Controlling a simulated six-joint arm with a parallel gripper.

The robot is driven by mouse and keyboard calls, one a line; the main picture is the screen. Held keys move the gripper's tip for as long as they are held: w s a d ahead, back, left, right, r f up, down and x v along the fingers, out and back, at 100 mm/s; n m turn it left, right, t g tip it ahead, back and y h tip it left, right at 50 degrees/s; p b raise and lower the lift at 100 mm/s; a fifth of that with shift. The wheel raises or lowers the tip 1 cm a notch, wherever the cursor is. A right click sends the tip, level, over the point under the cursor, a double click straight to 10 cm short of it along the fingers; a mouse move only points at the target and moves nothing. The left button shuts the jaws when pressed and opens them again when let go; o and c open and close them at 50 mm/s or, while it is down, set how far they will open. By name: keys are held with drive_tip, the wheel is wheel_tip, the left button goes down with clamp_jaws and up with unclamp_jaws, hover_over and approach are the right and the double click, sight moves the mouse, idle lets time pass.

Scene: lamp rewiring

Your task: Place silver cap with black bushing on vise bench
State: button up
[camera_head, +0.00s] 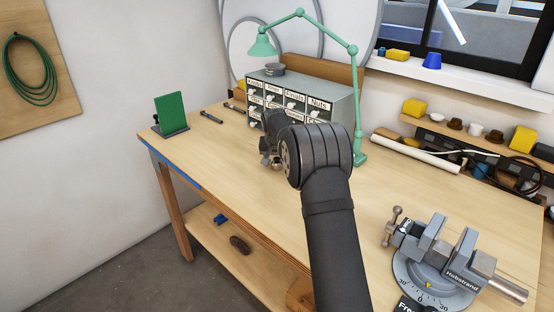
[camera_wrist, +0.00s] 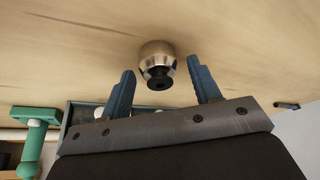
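The silver cap (camera_wrist: 157,50) with its black bushing (camera_wrist: 158,76) sits on the wooden tabletop in the wrist view. My gripper (camera_wrist: 163,72) is open, with one blue-grey finger on each side of the bushing and a gap to each. In the wrist view the cap shows just beyond the fingertips. In the head view my gripper (camera_head: 268,157) is low over the middle of the bench, and the cap (camera_head: 277,164) is small and partly hidden by my arm. The grey vise (camera_head: 440,245) stands on a round base at the bench's right front, its jaws apart.
A grey drawer cabinet (camera_head: 335,108) and a green lamp (camera_head: 358,110) stand behind my gripper. A green board (camera_head: 170,113) stands at the left end. A shelf with small cups (camera_head: 475,130) runs along the back right. The tabletop (camera_head: 390,190) between arm and vise is clear.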

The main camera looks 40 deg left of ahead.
drive_tip(key=shift+s+r, duration=0.1)
drive_tip(key=shift+r, duration=0.45)
drive_tip(key=v, duration=1.1)
drive_tip(key=shift+s+d, duration=0.1)
drive_tip(key=x, duration=1.1)
drive_tip(key=shift+f, duration=0.1)
drive_tip(key=shift+w+f, duration=0.25)
drive_tip(key=shift+w, duration=0.05)
drive_tip(key=shift+s+r, duration=0.1)
drive_tip(key=shift+r, duration=1.85)
drive_tip(key=shift+f, duration=0.1)
